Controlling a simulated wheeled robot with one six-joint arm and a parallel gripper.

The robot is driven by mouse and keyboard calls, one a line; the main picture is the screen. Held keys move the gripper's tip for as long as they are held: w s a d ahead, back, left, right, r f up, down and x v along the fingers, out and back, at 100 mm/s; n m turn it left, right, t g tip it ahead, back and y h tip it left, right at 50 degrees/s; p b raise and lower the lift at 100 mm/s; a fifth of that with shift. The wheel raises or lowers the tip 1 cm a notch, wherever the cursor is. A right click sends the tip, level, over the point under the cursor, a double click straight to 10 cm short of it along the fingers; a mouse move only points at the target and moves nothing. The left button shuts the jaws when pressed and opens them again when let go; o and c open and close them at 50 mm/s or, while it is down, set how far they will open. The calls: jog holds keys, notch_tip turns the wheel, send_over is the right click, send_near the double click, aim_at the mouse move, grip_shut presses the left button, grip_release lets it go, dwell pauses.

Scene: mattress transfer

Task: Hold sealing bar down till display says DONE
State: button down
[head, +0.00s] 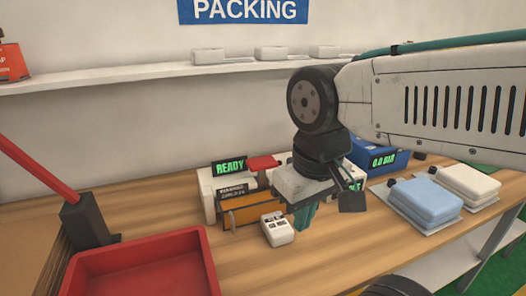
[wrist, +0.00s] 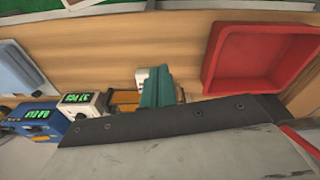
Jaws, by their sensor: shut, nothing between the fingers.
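The sealer is a white box (head: 208,196) on the wooden bench, with a display (head: 230,167) that reads READY in green. A red pad (head: 263,162) shows on its top, and an orange panel (head: 252,214) on its front. I cannot tell for sure which part is the sealing bar. My gripper (head: 303,220) points down with its teal fingers shut and empty, at the right of the sealer and apart from the red pad.
A small white device (head: 277,230) stands just left of my fingers. A blue unit (head: 358,154) reading 0.0 BAR is behind my gripper. Blue (head: 425,200) and white (head: 468,184) packs lie at right. A red tray (head: 195,245) and a red-handled tool (head: 85,220) are at left.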

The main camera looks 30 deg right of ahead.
jog(key=w+d+r+m, duration=0.3)
jog(key=w+r+m, duration=0.3)
jog(key=w, duration=0.4)
jog(key=r+m+g, duration=0.1)
jog(key=r+m, duration=0.1)
jog(key=m, duration=1.2)
send_over(262, 160)
jog(key=shift+f, duration=0.15)
jog(key=shift+s, duration=0.1)
notch_tip(262, 160, down, 14)
jog(key=shift+f, duration=0.1)
